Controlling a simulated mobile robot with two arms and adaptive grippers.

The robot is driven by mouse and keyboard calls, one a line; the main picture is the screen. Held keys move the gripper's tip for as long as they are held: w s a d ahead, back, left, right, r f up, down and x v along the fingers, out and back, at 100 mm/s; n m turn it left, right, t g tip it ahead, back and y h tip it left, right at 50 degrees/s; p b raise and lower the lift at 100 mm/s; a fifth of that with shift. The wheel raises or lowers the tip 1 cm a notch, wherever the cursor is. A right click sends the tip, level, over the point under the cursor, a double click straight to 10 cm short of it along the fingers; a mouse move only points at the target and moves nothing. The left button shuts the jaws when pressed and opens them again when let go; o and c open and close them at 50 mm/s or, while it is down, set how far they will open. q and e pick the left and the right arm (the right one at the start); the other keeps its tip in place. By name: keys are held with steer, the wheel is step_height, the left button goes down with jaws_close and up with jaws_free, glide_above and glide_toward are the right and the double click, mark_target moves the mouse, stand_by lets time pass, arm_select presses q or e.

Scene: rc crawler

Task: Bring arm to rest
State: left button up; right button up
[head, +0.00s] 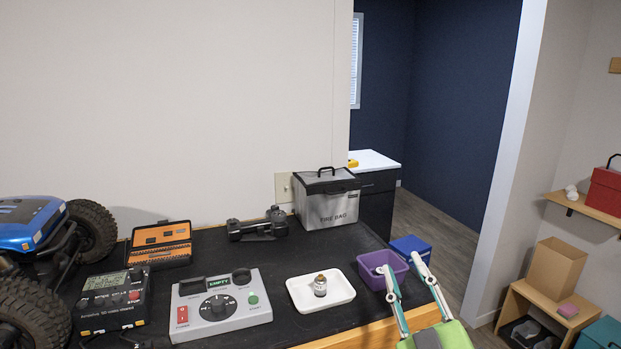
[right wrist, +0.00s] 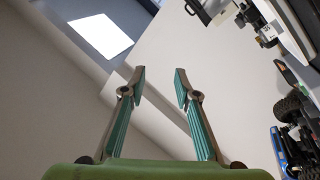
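My right gripper (head: 400,264) is in the lower right of the head view, in front of the purple bin (head: 371,278) at the worktable's right end. Its two green-and-grey fingers are spread, with nothing between them. In the right wrist view the same gripper (right wrist: 160,80) is open and empty, with the wall and floor behind it. Its fingertips overlap the purple bin in the head view; I cannot tell whether they touch it. My left gripper is in neither view.
The dark worktable (head: 275,261) holds a white tray (head: 302,293) with a small canister (head: 320,285), a grey tester (head: 218,312), a charger (head: 110,302), a fire bag (head: 330,207) and a blue crawler (head: 28,222). A blue box (head: 411,246) stands behind the bin. Shelves stand at right.

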steer(key=s+d+f+m+g+h, duration=0.25)
steer(key=s+f+g, duration=0.25)
steer(key=f, duration=0.7)
steer(key=s+d+f+m+g+h, duration=0.1)
steer(key=s+d+f+m+g, duration=0.25)
steer(key=f, duration=0.85)
steer(key=s+a+f+g+y, duration=0.1)
steer(key=s+f+g, duration=0.45)
steer(key=s, duration=0.45)
steer(key=s+a+f+g, duration=0.1)
steer(key=s+f+g, duration=0.3)
steer(key=s+f, duration=0.45)
steer(key=s+f+g, duration=0.1)
steer(key=s+f, duration=0.1)
steer(key=f, duration=1.1)
steer(key=s+f, duration=0.2)
steer(key=f, duration=1)
steer(key=s+d+f+g, duration=0.1)
steer(key=s+d+f, duration=0.2)
steer(key=s+f, duration=1.2)
steer(key=shift+s+f, duration=0.35)
steer(key=shift+s, duration=0.4)
